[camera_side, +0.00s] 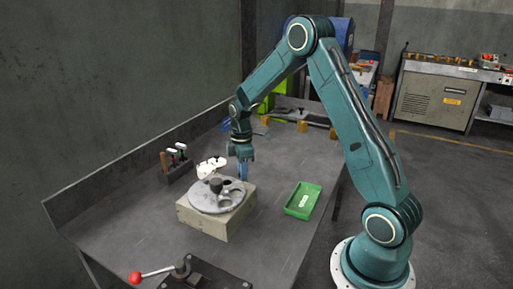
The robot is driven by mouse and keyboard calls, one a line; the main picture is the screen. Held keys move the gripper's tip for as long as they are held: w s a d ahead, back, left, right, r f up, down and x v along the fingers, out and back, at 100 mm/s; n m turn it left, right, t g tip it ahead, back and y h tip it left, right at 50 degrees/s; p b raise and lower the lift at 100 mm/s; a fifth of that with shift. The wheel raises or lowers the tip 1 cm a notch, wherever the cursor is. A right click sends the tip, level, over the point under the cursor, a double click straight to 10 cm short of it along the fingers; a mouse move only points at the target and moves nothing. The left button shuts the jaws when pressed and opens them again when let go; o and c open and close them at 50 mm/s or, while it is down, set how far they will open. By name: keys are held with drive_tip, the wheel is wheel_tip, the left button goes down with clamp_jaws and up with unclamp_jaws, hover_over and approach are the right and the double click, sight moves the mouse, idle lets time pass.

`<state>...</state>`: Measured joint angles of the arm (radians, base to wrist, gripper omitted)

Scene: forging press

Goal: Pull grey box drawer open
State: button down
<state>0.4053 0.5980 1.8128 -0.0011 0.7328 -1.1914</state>
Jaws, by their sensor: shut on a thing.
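The grey box (210,224), a low beige-grey block, sits on the dark workbench. A round metal disc (228,199) with holes and a dark knob lies on top of it. My gripper (243,173) points down at the box's far right edge, with its fingertips low beside the box. It is shut on what appears to be the drawer's front or handle on that far side. The drawer itself and the exact contact are hidden behind the box, so how far it is open cannot be seen.
A green tray (303,200) with a pale piece lies to the right. A tool holder (176,166) and a white part (211,166) stand at left. A red-knobbed lever (160,272) is at the front. The bench between box and tray is clear.

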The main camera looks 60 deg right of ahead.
drive_tip(key=d, duration=0.8)
drive_tip(key=shift+d, duration=0.3)
drive_tip(key=c, duration=1.2)
unclamp_jaws()
wheel_tip(320, 180, up, 14)
drive_tip(key=shift+f, duration=0.1)
